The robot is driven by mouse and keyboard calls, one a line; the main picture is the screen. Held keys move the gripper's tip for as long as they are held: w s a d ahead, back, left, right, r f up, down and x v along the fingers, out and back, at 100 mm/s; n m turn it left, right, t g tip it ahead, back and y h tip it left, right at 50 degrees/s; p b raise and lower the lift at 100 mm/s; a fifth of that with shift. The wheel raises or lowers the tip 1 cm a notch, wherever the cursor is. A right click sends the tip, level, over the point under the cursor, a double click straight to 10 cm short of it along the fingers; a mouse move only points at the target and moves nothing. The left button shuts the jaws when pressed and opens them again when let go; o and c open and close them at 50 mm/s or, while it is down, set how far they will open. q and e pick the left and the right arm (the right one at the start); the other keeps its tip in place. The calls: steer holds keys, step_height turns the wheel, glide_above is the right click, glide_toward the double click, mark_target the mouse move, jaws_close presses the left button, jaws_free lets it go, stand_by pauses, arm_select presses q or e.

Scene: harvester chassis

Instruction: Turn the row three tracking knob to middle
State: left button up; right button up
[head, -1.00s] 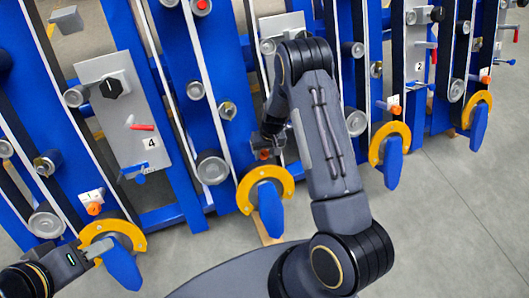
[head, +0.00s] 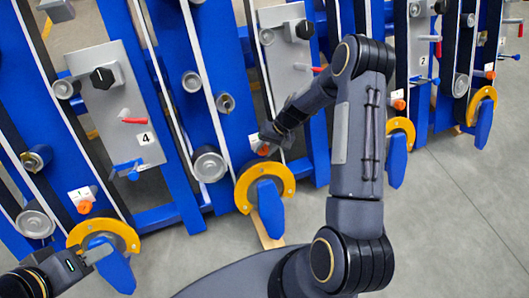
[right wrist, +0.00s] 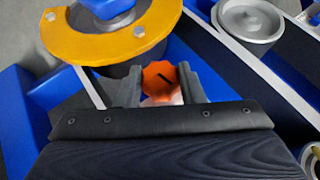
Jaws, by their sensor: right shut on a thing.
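The orange tracking knob (head: 264,150) sits on the blue row between the plate marked 4 and the plate marked 2, just above a yellow ring guard. My right gripper (head: 266,141) is at this knob. In the right wrist view the orange knob (right wrist: 160,80) is between the two fingers of my right gripper (right wrist: 159,88), which are shut on it.
Another orange knob (head: 85,207) sits on the row at left, below the plate marked 4 (head: 120,110). The yellow guard (head: 284,178) with its blue arm is right below my right gripper. A black selector knob (head: 304,29) is higher up. Bare floor lies at right.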

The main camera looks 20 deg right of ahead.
arm_select(q)
steer(key=shift+f+b, duration=1)
steer(key=shift+f, duration=0.35)
arm_select(e)
steer(key=shift+d+f+m+t+y, duration=0.15)
steer(key=shift+m+t+y, duration=0.15)
steer(key=shift+m+y, duration=0.45)
steer(key=o, duration=1)
arm_select(q)
steer(key=shift+r+p, duration=1.1)
arm_select(e)
steer(key=v, duration=0.8)
